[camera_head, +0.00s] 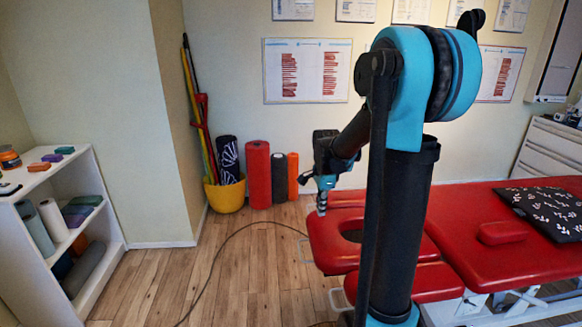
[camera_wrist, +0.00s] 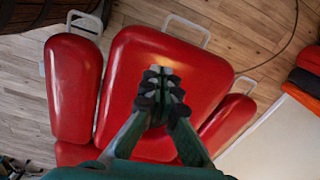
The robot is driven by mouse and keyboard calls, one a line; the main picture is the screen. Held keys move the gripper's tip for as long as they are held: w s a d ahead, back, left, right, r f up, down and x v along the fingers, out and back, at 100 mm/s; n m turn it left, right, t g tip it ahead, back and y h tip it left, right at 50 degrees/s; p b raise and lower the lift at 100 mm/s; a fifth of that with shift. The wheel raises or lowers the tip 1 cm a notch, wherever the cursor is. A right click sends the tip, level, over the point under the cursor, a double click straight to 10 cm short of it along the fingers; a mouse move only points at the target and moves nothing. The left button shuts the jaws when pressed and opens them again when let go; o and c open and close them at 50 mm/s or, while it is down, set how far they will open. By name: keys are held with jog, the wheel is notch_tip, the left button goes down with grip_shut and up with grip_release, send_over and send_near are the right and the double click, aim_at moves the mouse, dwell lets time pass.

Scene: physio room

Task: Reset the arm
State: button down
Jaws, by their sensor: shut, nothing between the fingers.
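My arm rises in the middle of the head view and bends down to the left. My gripper (camera_head: 321,205) is at its end, over the head part of the red treatment table (camera_head: 480,235). In the wrist view my gripper (camera_wrist: 162,82) points down at the red padding (camera_wrist: 205,60). Its fingers are together and hold nothing. I cannot tell how far above the padding the fingertips are.
A white shelf (camera_head: 105,205) with small blocks and rolls stands at the left. A yellow bucket (camera_head: 225,196) and several rolls, one a red roll (camera_head: 257,175), stand by the wall. A cable (camera_head: 218,255) crosses the open wooden floor. A dark patterned cushion (camera_head: 548,212) lies on the table.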

jog(key=s+f+n+t, duration=0.2)
jog(key=s+f+n, duration=0.1)
jog(key=s+n, duration=0.5)
jog(key=s+d+f+n+t, duration=0.1)
jog(key=s+f+n, duration=0.2)
jog(key=s+n, duration=0.5)
jog(key=s, duration=0.4)
jog(key=shift+s+t, duration=0.4)
